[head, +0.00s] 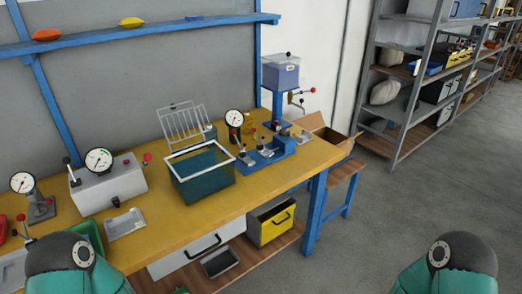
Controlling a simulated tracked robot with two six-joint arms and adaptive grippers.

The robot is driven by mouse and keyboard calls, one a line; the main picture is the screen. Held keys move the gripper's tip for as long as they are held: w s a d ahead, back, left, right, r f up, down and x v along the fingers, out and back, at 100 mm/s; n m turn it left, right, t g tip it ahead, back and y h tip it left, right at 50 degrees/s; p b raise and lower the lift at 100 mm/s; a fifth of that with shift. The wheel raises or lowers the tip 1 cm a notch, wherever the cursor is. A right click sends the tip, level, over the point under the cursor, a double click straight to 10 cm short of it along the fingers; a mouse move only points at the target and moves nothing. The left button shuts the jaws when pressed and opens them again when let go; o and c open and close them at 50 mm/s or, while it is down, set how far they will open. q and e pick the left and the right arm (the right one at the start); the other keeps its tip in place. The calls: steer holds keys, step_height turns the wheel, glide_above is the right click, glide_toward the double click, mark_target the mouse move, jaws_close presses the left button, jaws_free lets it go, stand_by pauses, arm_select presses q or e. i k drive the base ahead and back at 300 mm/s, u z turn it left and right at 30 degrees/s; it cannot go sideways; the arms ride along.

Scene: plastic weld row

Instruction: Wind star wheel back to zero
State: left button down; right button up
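What looks like the star wheel (297,97), a few spokes with small dark and red knobs, sits at the right side of a post-mounted unit with a grey-violet box (281,74) at the bench's far right end. It is small in the head view, and I cannot read its angle or any zero mark. Only teal and dark grey parts of my arms show at the bottom left and bottom right corners. Neither gripper is in view, and nothing of mine is near the wheel.
The yellow-topped workbench (171,223) holds a green bin (205,186), a blue fixture (268,151) and several dial gauges (99,160). An open cardboard box (330,136) stands beyond its right end. Grey shelving (402,110) stands at the right. The floor between is clear.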

mark_target(284, 133)
steer(key=z, duration=0.05)
steer(key=i, duration=0.9)
steer(key=u, duration=0.2)
steer(key=k, duration=0.8)
steer(key=z, duration=0.3)
steer(key=i, duration=0.85)
steer(key=u, duration=1.2)
